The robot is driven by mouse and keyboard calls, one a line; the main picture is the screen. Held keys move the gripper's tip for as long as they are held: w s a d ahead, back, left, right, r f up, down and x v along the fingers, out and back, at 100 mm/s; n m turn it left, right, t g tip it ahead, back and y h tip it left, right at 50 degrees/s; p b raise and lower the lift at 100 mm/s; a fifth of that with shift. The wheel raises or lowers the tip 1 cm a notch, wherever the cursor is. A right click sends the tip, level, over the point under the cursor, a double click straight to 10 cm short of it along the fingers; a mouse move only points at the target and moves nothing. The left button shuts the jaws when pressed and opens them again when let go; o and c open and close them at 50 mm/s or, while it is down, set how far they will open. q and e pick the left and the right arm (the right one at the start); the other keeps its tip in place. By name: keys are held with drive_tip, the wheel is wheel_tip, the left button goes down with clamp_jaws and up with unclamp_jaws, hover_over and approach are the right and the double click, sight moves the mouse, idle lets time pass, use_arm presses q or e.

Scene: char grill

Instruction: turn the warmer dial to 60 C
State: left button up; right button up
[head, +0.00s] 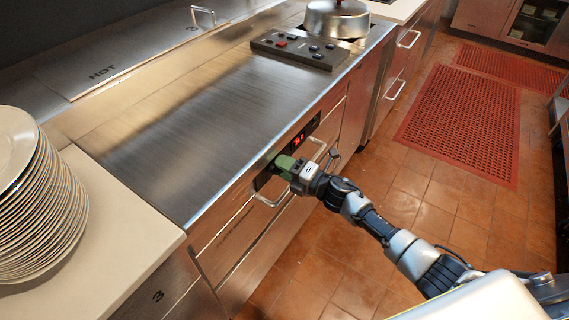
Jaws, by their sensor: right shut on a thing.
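The warmer's dark control panel (314,125) is on the front of the steel counter, with a small red lit display (299,139) whose digits are too small to read surely. My right gripper (284,166) reaches in from the lower right to the left part of this panel. Its green fingers are shut there at the dial, which the fingers hide. The dial's setting cannot be seen. My left gripper is not in the head view.
The steel countertop (200,135) is mostly clear. A stack of plates (40,215) stands at the left. A dark button box (300,50) and a lidded pot (338,18) are at the back. The tiled floor at right has red mats (465,115).

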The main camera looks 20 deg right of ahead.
drive_tip(key=m, duration=0.2)
drive_tip(key=m+p, duration=0.1)
drive_tip(key=m, duration=0.1)
drive_tip(key=shift+f+m, duration=0.2)
drive_tip(key=shift+m, duration=0.1)
drive_tip(key=shift+f+m+p, duration=0.2)
drive_tip(key=shift+m+p, duration=0.4)
drive_tip(key=shift+m, duration=0.9)
drive_tip(key=o, duration=0.9)
drive_tip(key=v, duration=1.1)
